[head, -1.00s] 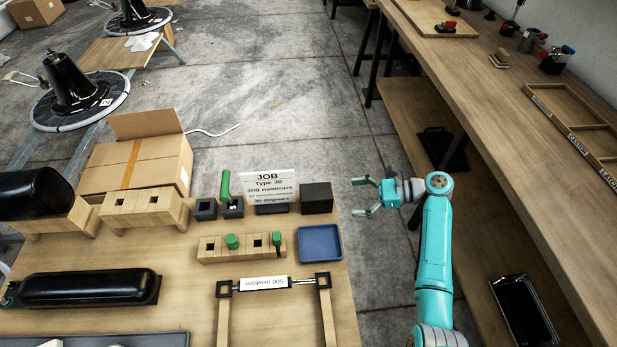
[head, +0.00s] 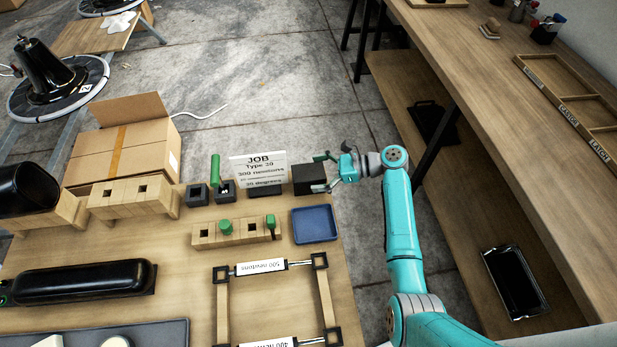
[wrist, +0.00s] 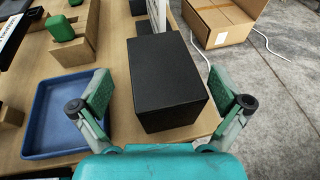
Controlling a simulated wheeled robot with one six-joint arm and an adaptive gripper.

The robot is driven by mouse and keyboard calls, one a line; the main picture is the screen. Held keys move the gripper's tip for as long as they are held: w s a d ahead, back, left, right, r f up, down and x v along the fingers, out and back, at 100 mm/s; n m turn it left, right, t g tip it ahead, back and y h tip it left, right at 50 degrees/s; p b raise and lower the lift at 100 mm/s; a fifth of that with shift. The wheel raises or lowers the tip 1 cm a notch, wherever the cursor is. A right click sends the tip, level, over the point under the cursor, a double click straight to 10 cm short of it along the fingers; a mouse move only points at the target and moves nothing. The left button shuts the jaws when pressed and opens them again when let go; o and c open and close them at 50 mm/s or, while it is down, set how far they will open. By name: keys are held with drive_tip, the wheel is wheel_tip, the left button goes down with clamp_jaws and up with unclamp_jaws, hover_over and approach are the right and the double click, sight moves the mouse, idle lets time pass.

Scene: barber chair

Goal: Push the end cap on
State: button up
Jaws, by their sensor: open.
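My gripper (head: 323,172) is open and empty at the right edge of the wooden table. A black block (head: 304,181) stands on the table just left of it. In the wrist view the block (wrist: 168,82) shows between and ahead of the two spread fingers; I cannot tell whether they touch it. Green knobbed pieces (head: 226,226) stand in a low wooden block (head: 206,235). A green-handled piece (head: 215,170) stands upright in a small black holder. A black cylinder (head: 85,281) lies at the left. I cannot tell which piece is the end cap.
A blue tray (head: 314,224) lies in front of the black block. A JOB sign (head: 258,170) stands left of it. Frames with labelled bars (head: 262,267) lie at the front. A cardboard box (head: 130,145) stands behind. A long bench (head: 500,90) runs along the right.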

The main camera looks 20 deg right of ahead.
drive_tip(key=shift+x, duration=1.15)
drive_tip(key=c, duration=1.4)
drive_tip(key=shift+r, duration=0.1)
